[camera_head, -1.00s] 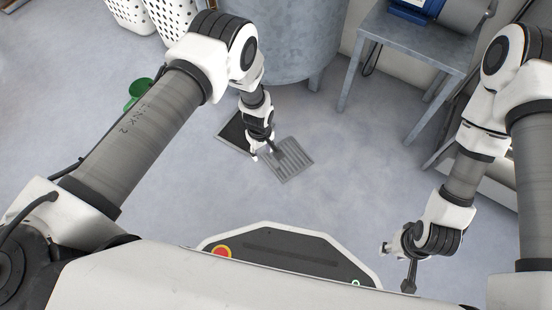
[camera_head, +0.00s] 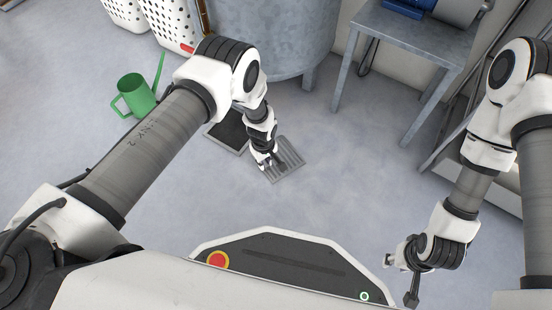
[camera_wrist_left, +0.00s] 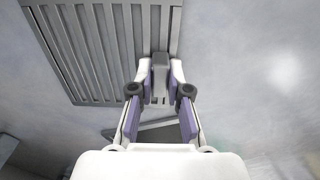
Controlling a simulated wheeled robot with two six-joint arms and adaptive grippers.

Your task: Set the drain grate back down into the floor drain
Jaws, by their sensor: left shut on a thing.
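The drain grate (camera_head: 288,155) is a grey slatted metal plate. In the head view it is beside the dark, square floor drain (camera_head: 226,137), to its right and apart from its opening. My left gripper (camera_head: 268,163) is at the grate's left side. In the left wrist view, its fingers (camera_wrist_left: 160,75) are shut on a small grey block at the edge of the grate (camera_wrist_left: 90,50). I cannot tell how high the grate is above the floor. My right gripper (camera_head: 399,279) is empty at the lower right, its fingers apart.
A green watering can (camera_head: 136,97) stands left of the drain, partly behind my left arm. A large grey metal tub (camera_head: 285,40) stands behind the drain. A grey metal table (camera_head: 405,40) stands at the back right. The floor right of the grate is clear.

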